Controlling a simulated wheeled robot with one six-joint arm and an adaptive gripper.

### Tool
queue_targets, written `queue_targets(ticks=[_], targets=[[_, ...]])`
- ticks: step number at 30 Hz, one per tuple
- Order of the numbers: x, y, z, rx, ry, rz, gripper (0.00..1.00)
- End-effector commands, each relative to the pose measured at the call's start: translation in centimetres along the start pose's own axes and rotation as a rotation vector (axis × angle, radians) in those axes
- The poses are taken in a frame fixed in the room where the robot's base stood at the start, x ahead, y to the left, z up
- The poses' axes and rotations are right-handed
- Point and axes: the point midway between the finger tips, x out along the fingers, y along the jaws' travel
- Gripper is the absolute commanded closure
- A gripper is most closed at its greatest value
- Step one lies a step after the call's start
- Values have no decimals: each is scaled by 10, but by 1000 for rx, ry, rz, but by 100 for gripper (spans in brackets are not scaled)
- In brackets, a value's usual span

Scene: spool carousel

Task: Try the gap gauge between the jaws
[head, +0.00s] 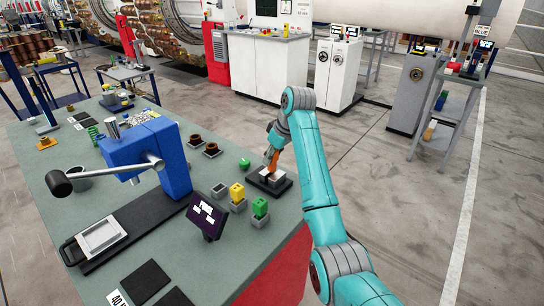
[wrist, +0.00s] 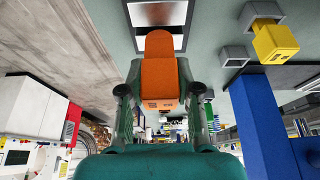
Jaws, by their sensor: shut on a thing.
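The orange gap gauge (wrist: 160,78) is held between the two fingers of my gripper (wrist: 160,92), which is shut on it. Its rounded tongue points toward the pale metal jaws (wrist: 158,13) in the wrist view. The tongue covers part of the near jaw plate there. In the head view the gauge (head: 272,161) is upright in my gripper (head: 271,152), just above the jaws on their black base (head: 270,188). I cannot tell whether the tip is between the jaws or above them.
A blue press (head: 150,155) with a long lever and a dark screen (head: 206,215) stand farther left.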

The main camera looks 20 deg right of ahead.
Motion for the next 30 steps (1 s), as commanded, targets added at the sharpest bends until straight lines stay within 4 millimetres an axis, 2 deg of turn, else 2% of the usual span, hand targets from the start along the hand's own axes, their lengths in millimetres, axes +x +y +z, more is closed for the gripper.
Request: queue_targets(ticks=[30], targets=[[6,0,2,0,-1,-1,95]])
